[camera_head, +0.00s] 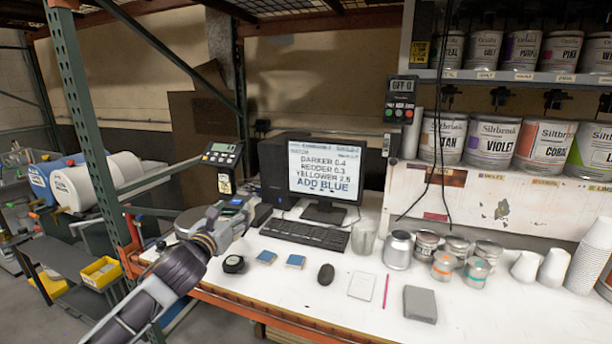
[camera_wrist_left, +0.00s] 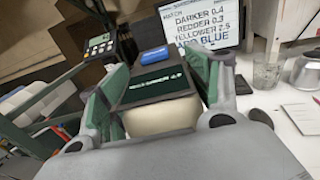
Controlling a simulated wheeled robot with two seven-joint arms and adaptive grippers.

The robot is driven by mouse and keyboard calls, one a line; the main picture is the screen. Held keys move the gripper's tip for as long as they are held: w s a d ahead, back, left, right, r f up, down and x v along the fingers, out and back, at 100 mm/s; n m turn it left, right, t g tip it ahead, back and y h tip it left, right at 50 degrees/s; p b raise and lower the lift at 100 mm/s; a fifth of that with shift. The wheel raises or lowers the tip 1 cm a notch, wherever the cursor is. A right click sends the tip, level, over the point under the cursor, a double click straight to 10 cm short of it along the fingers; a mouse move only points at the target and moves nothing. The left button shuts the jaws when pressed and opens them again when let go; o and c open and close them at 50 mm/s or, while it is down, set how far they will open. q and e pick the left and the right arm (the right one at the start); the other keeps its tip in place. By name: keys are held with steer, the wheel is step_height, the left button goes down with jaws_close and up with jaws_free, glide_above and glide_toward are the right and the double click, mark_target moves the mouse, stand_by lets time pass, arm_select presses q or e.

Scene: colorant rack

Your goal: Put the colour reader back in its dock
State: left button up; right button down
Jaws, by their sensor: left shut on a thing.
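The colour reader, a cream device with a dark screen and a blue top part, is in my left gripper in the wrist view (camera_wrist_left: 155,84). In the head view its blue part (camera_head: 235,202) shows above the bench's left end. My left gripper (camera_head: 229,211) is shut on it; its green fingers lie on both sides of the reader in the wrist view (camera_wrist_left: 158,98). A small black block (camera_head: 261,214) sits just right of the gripper, left of the keyboard; I cannot tell whether it is the dock. My right gripper is not in view.
A monitor (camera_head: 325,178) reads "ADD BLUE" behind a keyboard (camera_head: 304,235). A black display unit (camera_head: 222,153) stands behind my gripper. A green rack post (camera_head: 88,125) rises at left.

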arm_select(q)
steer(key=shift+s+f, duration=0.45)
steer(key=shift+s, duration=0.15)
steer(key=s+a+f+n+y, duration=0.1)
steer(key=s+f, duration=0.3)
steer(key=f, duration=0.6)
steer(key=s+a+f+y, duration=0.1)
steer(key=s+f, duration=0.4)
steer(key=f, duration=0.5)
steer(key=shift+s+a+n+y, duration=0.15)
steer(key=shift+s+n+y, duration=0.05)
steer(key=shift+n+y, duration=0.2)
steer(key=s+f, duration=0.2)
steer(key=f, duration=0.1)
steer(key=s+f, duration=0.2)
steer(key=f, duration=0.1)
steer(key=s+f, duration=0.2)
steer(key=f, duration=0.2)
steer(key=shift+s+f, duration=0.1)
steer(key=shift+s, duration=0.25)
steer(key=shift+s+f, duration=0.3)
steer(key=shift+f, duration=0.05)
steer(key=shift+r, duration=0.1)
stand_by(1.0)
